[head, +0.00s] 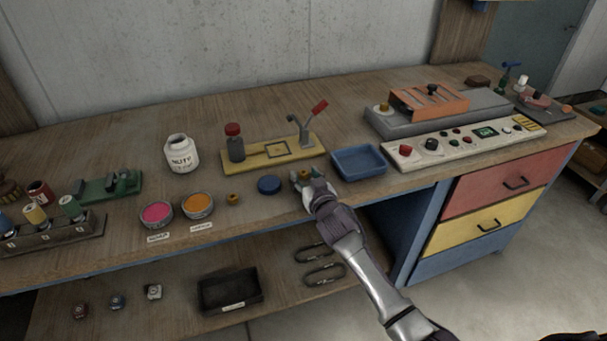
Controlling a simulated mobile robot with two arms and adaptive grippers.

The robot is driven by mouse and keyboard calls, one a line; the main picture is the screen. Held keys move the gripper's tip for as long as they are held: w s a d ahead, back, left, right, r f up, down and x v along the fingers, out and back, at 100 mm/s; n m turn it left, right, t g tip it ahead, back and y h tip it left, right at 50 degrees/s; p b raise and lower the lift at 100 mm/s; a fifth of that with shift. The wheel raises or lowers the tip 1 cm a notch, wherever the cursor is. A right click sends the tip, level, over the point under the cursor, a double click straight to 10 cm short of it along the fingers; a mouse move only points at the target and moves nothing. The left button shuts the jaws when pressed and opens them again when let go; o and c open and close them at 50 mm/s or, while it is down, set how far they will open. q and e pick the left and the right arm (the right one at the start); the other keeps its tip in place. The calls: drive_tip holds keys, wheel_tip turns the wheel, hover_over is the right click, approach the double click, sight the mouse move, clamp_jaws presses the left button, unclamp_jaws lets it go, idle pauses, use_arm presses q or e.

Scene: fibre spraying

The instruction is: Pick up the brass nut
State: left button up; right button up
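A small brass-coloured piece (233,198) that looks like a nut lies on the bench to the right of the orange paint tin. My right gripper (306,177) is low over the bench, between a round blue lid and the blue tray. A small brass-coloured bit (317,172) shows at its fingertips. I cannot tell whether it is a nut or whether the fingers are shut on it. My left gripper is not in view.
The blue lid (269,185) is just left of my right gripper and the blue tray (359,162) just right. Behind is a yellow plate (245,162) with a red-handled lever. A white jar (181,153), paint tins (157,214) and a control panel (465,140) also stand on the bench.

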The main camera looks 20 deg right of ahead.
clamp_jaws()
